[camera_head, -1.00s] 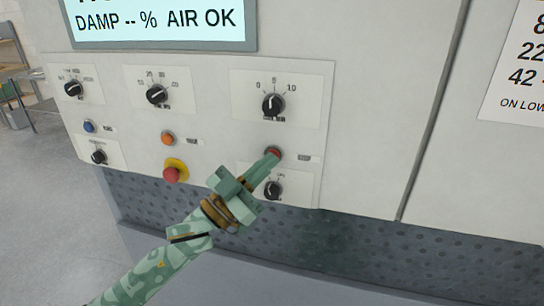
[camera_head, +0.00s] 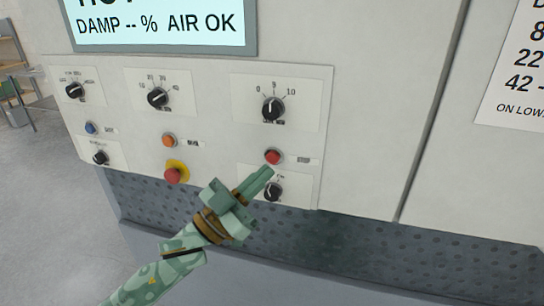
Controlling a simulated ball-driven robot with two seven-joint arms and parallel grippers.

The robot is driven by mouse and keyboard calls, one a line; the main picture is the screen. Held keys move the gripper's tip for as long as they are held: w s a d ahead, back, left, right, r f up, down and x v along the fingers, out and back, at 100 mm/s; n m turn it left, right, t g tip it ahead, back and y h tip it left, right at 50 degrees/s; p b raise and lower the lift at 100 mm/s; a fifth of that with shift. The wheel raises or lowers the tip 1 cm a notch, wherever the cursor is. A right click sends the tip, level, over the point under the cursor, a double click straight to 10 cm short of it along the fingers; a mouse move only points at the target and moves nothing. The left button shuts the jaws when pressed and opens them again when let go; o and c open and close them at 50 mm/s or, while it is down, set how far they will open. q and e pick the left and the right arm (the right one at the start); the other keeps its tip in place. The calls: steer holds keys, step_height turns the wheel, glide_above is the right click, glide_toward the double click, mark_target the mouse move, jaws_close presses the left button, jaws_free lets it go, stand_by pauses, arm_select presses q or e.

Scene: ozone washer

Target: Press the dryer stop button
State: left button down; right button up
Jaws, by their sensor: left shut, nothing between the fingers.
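The red stop button (camera_head: 273,157) sits on the right part of the control panel, with a small label beside it that seems to read STOP. It is fully visible. My left gripper (camera_head: 268,173) is shut and empty. Its fingertips are just below and slightly left of the red button in the picture, apart from it. The fingers partly overlap the small panel with the lower black knob (camera_head: 273,191). My right gripper is not in view.
A red mushroom button on a yellow ring (camera_head: 174,173), an orange button (camera_head: 169,140) and a blue button (camera_head: 91,128) lie to the left. A large black knob (camera_head: 272,108) is above the red button. A display (camera_head: 160,22) is at the top. Dark perforated metal (camera_head: 330,235) runs below.

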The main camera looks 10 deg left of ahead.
arm_select(q)
steer(key=s+p, duration=0.1)
steer(key=s, duration=0.2)
steer(key=shift+s+a, duration=0.1)
steer(key=shift+s, duration=0.25)
stand_by(0.3)
